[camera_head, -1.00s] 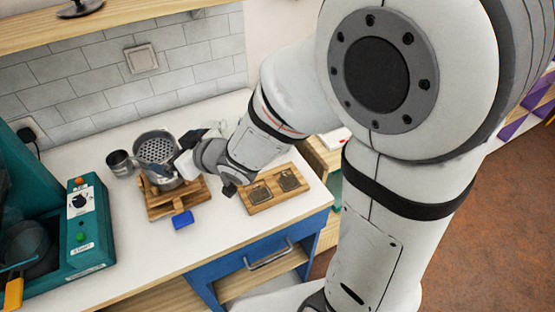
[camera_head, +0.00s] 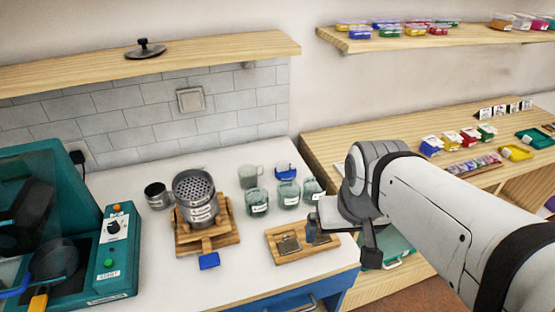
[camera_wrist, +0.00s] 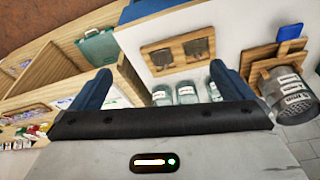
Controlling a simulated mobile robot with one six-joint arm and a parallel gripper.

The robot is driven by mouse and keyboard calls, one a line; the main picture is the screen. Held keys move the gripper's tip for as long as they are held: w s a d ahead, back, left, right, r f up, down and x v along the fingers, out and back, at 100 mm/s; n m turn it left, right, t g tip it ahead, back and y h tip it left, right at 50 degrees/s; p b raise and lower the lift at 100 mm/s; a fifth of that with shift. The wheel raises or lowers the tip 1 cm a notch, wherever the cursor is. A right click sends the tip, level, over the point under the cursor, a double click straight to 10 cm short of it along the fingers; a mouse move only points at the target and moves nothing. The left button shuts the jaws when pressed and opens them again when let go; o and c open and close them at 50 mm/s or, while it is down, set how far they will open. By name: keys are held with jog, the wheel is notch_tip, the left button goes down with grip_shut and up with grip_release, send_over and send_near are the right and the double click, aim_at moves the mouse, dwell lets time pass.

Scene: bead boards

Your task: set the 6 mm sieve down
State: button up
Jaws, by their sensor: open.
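The metal sieve (camera_head: 196,187), a perforated steel cup, sits on top of a labelled metal vessel on a wooden stand (camera_head: 223,231) on the white counter. Its label is too small to read surely. The stack also shows at the right edge of the wrist view, where the labelled metal body (camera_wrist: 293,103) is tilted by the camera angle. My gripper (camera_head: 342,240) is open and empty, to the right of the sieve and apart from it, near the counter's right end. Both dark blue fingers show in the wrist view (camera_wrist: 163,80) with nothing between them.
A wooden board with square recesses (camera_head: 278,254) lies beside my gripper. A small metal cup (camera_head: 157,196) stands left of the sieve. Labelled jars (camera_head: 257,204) stand behind the board. A teal machine (camera_head: 118,262) fills the left. Side shelves hold coloured boxes.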

jog(key=w+a+f+n+t, duration=0.1)
jog(key=w+a+f+t, duration=0.15)
jog(key=w, duration=0.55)
jog(key=n+t+y+b, duration=0.2)
jog(key=n+t+y, duration=0.2)
jog(key=n+y, duration=0.5)
send_near(194, 191)
jog(key=w+a+y, duration=0.1)
jog(key=w, duration=0.1)
jog(key=shift+m, duration=0.3)
jog(key=shift+r+p+x, duration=0.15)
jog(key=shift+p+x, duration=0.25)
jog(key=shift+x, duration=1.45)
jog(key=shift+r+p+x, duration=0.2)
jog(key=shift+p+x, duration=0.15)
jog(key=shift+x, duration=1.45)
jog(key=shift+a, duration=0.15)
jog(key=shift+c, duration=0.2)
jog(key=c, duration=0.7)
jog(key=shift+r, duration=0.1)
